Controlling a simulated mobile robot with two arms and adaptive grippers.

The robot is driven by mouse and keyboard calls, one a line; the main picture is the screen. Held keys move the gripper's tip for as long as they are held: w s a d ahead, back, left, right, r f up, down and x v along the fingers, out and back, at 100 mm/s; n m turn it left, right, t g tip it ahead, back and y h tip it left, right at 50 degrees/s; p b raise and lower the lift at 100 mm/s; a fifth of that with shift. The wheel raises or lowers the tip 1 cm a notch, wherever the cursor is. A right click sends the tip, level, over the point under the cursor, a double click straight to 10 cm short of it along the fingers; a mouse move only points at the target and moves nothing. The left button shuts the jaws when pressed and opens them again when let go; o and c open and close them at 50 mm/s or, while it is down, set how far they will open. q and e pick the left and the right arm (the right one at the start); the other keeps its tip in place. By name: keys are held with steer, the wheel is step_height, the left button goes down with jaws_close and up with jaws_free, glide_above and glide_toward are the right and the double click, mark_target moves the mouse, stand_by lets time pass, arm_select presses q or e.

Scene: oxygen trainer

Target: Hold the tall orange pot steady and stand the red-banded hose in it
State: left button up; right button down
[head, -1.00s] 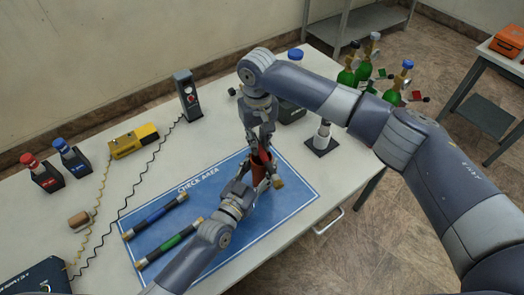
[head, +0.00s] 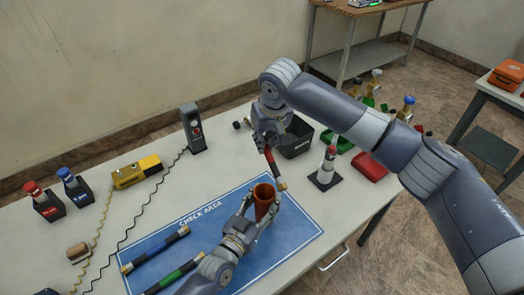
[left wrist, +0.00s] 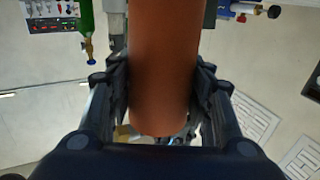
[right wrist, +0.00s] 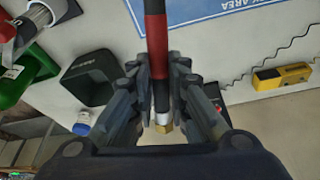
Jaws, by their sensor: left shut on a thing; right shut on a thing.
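The tall orange pot (head: 263,193) stands on the blue mat (head: 300,228). My left gripper (head: 259,208) is shut around its sides; the pot also fills the middle of the left wrist view (left wrist: 162,70). My right gripper (head: 269,142) is shut on the red-banded hose (head: 271,160) above and behind the pot. The hose hangs tilted, its brass lower end just right of the pot's rim in the head view; I cannot tell its height over the rim. In the right wrist view the hose (right wrist: 155,35) runs between the fingers, with a brass end near the camera.
A blue-banded hose (head: 155,248) and a green-banded hose (head: 175,276) lie on the mat's left. Behind stand a dark bin (head: 297,146), a white-and-red item on a black base (head: 326,168) and a red case (head: 370,167). A yellow device (head: 137,172) with a cord is at left.

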steer(key=w+d+r+n+t+y, duration=0.1)
steer(key=w+d+t+y, duration=0.1)
steer(key=t+y, duration=0.15)
step_height(320, 180, up, 10)
steer(key=n+t+y, duration=0.3)
steer(key=n+y, duration=0.3)
steer(key=y, duration=0.4)
glide_above(282, 186)
steer(key=a, duration=0.2)
step_height(282, 186, down, 16)
steer(key=shift+w+a+g, duration=0.2)
steer(key=shift+w+g, duration=0.15)
steer(key=shift+w, duration=0.1)
steer(key=shift+r+y, duration=0.1)
steer(key=shift+y, duration=0.15)
steer(key=c, duration=1.5)
jaws_free()
steer(key=shift+o, duration=0.2)
